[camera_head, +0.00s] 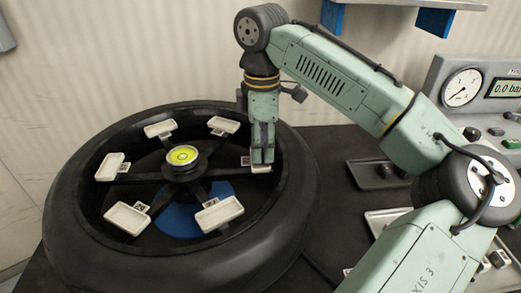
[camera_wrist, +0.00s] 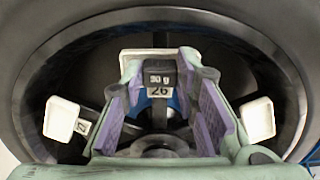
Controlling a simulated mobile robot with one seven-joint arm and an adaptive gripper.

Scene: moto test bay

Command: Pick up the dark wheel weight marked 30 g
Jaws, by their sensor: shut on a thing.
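The dark wheel weight (camera_wrist: 160,70) shows in the wrist view with a light marking that reads like 30 g, though the first digit is blurred. It sits between the purple-lined fingers of my gripper (camera_wrist: 161,80), which are shut on it. A white tray (camera_wrist: 127,58) lies around and behind it, with a tag reading about 26 just below the weight. In the head view my gripper (camera_head: 262,157) points down at the right-hand white tray (camera_head: 259,169) on the wheel. The fingers hide the weight there, and I cannot tell whether it touches the tray.
The large black wheel (camera_head: 75,225) carries several other white trays (camera_head: 218,213) around a yellow-green level (camera_head: 183,155) at its hub. Dark trays (camera_head: 375,174) lie on the bench at right. A gauge panel (camera_head: 462,88) stands behind, and a blue-legged shelf (camera_head: 410,3) hangs above.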

